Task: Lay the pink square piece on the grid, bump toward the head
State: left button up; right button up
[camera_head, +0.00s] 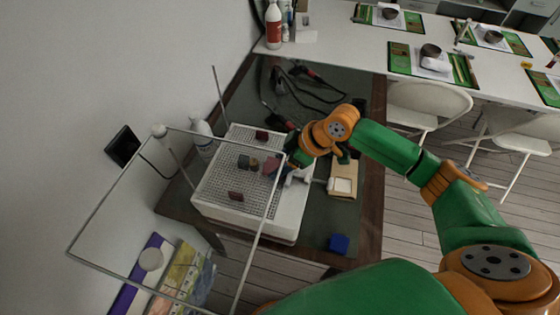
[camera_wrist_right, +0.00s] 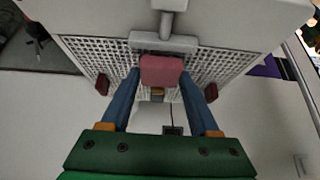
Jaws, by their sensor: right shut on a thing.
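The pink square piece (camera_wrist_right: 160,70) is between the blue fingertips of my right gripper (camera_wrist_right: 160,82) in the right wrist view. It also shows in the head view (camera_head: 270,166), above the right part of the perforated grid (camera_head: 222,182). My right gripper (camera_head: 281,161) is shut on it. The white head (camera_wrist_right: 164,42) is just beyond the piece in the right wrist view. I cannot tell which way the bump faces or whether the piece touches the grid. My left gripper is not in view.
Two dark red pieces (camera_head: 262,135) (camera_head: 236,196) and a small brown-grey cluster (camera_head: 247,163) sit on the grid. A thin wire frame (camera_head: 262,235) stands in front. A blue block (camera_head: 339,243) and a tan tray (camera_head: 343,186) lie right of the white box.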

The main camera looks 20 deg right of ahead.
jog(key=shift+f+b, duration=0.3)
jog(key=shift+f, duration=0.4)
dwell(0.3)
jog(key=o, duration=1.5)
jog(key=shift+o, duration=0.2)
notch_tip(320, 180, up, 7)
jog(key=p, duration=0.8)
jog(key=shift+r, duration=0.15)
